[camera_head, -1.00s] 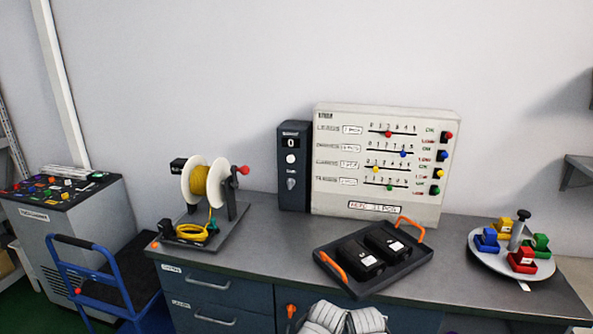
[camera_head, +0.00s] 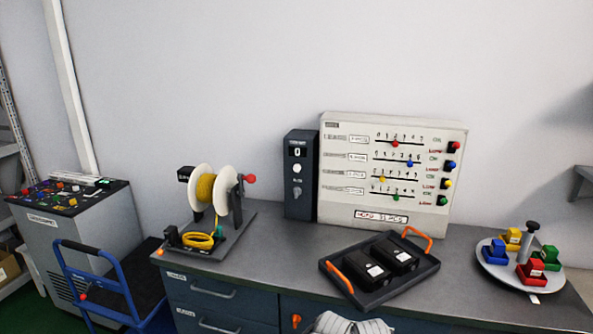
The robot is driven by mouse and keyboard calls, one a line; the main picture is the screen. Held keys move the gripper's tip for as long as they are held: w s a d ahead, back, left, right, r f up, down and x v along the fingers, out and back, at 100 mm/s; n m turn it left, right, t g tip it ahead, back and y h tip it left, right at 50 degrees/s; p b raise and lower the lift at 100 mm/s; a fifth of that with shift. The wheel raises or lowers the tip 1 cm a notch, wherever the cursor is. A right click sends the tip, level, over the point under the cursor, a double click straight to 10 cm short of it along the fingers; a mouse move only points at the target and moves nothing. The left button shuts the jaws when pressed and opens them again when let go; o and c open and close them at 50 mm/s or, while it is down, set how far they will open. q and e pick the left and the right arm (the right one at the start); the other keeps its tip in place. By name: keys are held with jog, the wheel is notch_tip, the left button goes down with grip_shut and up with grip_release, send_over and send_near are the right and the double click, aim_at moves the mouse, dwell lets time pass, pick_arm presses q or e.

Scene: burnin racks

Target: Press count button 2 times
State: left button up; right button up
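A dark upright counter box (camera_head: 299,175) stands on the bench against the wall. Its small display (camera_head: 297,152) reads 0. A round white button (camera_head: 297,168) sits below the display, and a grey knob or switch (camera_head: 297,191) sits lower on the face. Nothing touches the box. At the bottom edge a light grey ribbed part (camera_head: 348,323) of my own body shows; I cannot tell which part it is. Neither gripper's fingers are in view.
A white slider panel (camera_head: 392,172) stands right of the box. A black tray (camera_head: 380,268) with orange handles lies in front. A cable reel (camera_head: 215,195) is left, a round carousel (camera_head: 520,270) right. A blue cart (camera_head: 110,280) stands by the bench's left end.

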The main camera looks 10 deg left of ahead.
pick_arm(q)
grip_shut()
dwell(0.3)
dwell(1.1)
